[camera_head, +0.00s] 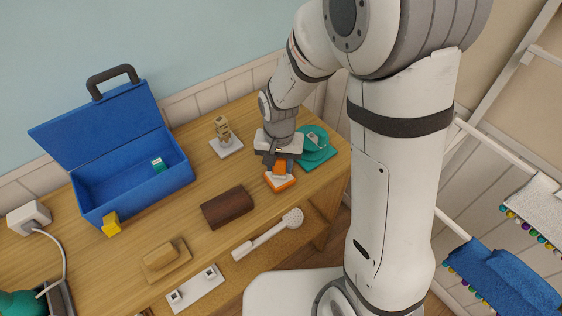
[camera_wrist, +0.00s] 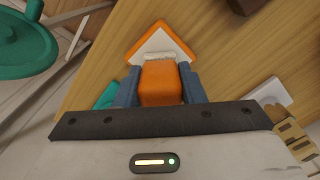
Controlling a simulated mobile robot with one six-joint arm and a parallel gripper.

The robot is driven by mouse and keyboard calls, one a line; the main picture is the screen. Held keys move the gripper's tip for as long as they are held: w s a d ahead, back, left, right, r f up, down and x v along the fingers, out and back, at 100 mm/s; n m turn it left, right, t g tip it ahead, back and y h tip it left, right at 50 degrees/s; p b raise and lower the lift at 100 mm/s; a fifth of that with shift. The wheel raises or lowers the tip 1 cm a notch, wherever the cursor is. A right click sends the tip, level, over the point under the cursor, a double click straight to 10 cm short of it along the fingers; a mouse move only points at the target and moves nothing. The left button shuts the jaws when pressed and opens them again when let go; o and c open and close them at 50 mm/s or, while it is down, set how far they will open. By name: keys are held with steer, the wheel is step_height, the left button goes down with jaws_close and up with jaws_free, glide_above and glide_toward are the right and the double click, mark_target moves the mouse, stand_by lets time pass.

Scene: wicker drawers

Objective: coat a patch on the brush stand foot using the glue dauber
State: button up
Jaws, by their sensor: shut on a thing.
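My gripper (camera_wrist: 157,90) is shut on the orange handle of what looks like the glue dauber (camera_wrist: 161,82). Its pale bristle end (camera_wrist: 159,57) points at the white face of an orange-edged piece (camera_wrist: 161,28), which lies on the table. It overlaps that face in the wrist view; I cannot tell whether they touch. The orange piece (camera_head: 280,184) also shows in the head view, just in front of my gripper (camera_head: 280,161). A teal stand with a flat foot (camera_head: 318,159) is close on the right, partly hidden by my gripper. I cannot tell which piece is the brush stand foot.
A wooden figure (camera_head: 222,128) on a white base stands left. An open blue box (camera_head: 140,196) is farther left. The table's right edge is close beyond the teal stand.

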steer(key=shift+r+p, duration=2.35)
steer(key=shift+r, duration=1.1)
steer(key=shift+f, duration=0.1)
